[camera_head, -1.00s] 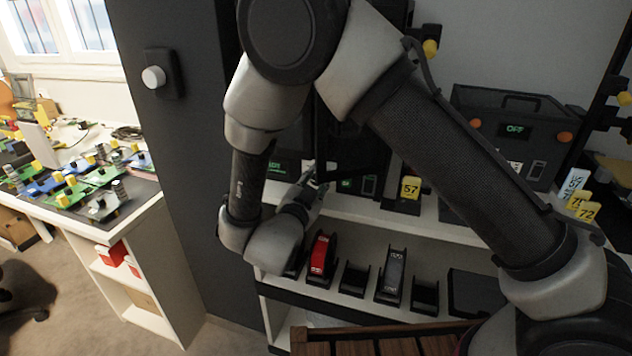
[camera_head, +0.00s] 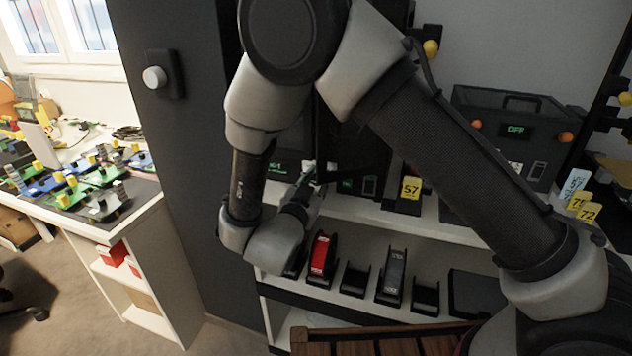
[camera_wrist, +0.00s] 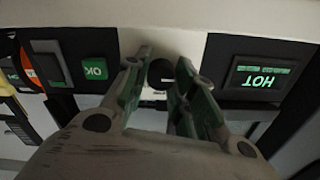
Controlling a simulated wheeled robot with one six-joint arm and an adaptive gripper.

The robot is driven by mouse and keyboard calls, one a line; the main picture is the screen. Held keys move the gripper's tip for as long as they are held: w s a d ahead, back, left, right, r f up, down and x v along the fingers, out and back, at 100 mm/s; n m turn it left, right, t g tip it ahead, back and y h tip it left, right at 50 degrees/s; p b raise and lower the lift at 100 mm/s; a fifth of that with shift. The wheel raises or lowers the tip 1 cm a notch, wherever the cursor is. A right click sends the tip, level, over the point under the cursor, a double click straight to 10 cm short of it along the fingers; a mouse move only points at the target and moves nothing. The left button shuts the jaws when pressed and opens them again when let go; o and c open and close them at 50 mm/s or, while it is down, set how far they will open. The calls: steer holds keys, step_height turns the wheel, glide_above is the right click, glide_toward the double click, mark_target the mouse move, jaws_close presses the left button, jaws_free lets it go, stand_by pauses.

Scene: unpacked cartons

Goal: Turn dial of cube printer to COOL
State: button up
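The cube printer's dark front panel (camera_wrist: 225,68) shows in the wrist view, with a lit display (camera_wrist: 262,78) reading HOT upside down. The dial (camera_wrist: 160,74) is a small dark round knob on the pale strip. My gripper (camera_wrist: 162,66) has one fingertip on each side of the dial, closed in to about its width, and seems to touch it on both sides. The dial's pointer and any printed COOL mark are not readable. In the head view my gripper (camera_head: 313,176) is at the shelf edge, and my arm hides most of the printer.
A green OK button (camera_wrist: 95,70) lies left of the dial in the wrist view. A black box reading OFF (camera_head: 515,130) stands at the right of the shelf (camera_head: 440,232). Black holders (camera_head: 354,280) stand below.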

steer(key=o, duration=0.4)
steer(key=v, duration=1.2)
